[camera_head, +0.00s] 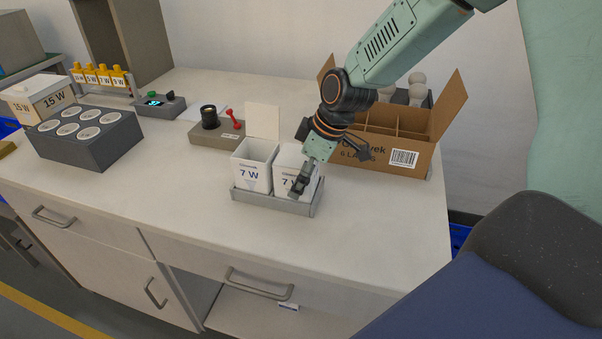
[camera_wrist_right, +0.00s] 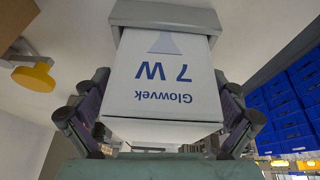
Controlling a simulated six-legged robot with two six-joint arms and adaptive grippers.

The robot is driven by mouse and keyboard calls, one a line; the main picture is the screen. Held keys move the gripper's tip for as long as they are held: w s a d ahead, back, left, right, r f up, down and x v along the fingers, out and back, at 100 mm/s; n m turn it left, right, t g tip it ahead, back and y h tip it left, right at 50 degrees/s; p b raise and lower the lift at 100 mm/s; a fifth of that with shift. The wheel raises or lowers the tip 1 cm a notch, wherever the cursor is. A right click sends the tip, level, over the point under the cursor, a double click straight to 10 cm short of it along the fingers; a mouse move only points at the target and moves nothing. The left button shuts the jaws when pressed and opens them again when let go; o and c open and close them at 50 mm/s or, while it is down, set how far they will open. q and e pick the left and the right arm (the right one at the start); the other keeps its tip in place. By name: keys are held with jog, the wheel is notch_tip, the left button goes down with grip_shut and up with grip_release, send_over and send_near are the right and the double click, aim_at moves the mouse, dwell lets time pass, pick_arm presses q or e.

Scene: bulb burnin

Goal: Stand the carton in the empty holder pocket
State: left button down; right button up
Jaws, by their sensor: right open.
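The grey holder (camera_head: 258,201) sits near the front of the bench, with two pockets side by side. A white 7 W carton (camera_head: 250,174) stands upright in its left pocket, its lid flap raised. A second white 7 W carton (camera_head: 282,183) stands in the right pocket, partly hidden by my right gripper (camera_head: 298,188). In the right wrist view this carton (camera_wrist_right: 165,85) appears upside down, its base inside the grey holder (camera_wrist_right: 165,14). My right gripper (camera_wrist_right: 160,120) is open, with fingers on both sides of the carton. My left gripper is out of view.
A cardboard box (camera_head: 420,148) with dividers stands behind the holder, at right. A grey test block (camera_head: 205,134) with a black socket and red lever is behind left. A dark rack (camera_head: 84,154) with several round wells stands at left. The bench front (camera_head: 180,200) is clear.

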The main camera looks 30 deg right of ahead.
jog(key=shift+s+r, duration=0.1)
jog(key=shift+s, duration=0.05)
jog(key=shift+r+p, duration=0.3)
jog(key=shift+r, duration=0.05)
jog(key=p+v, duration=0.4)
jog(key=v, duration=0.7)
jog(key=shift+r, duration=0.25)
jog(key=shift+d, duration=0.1)
jog(key=shift+s, duration=0.1)
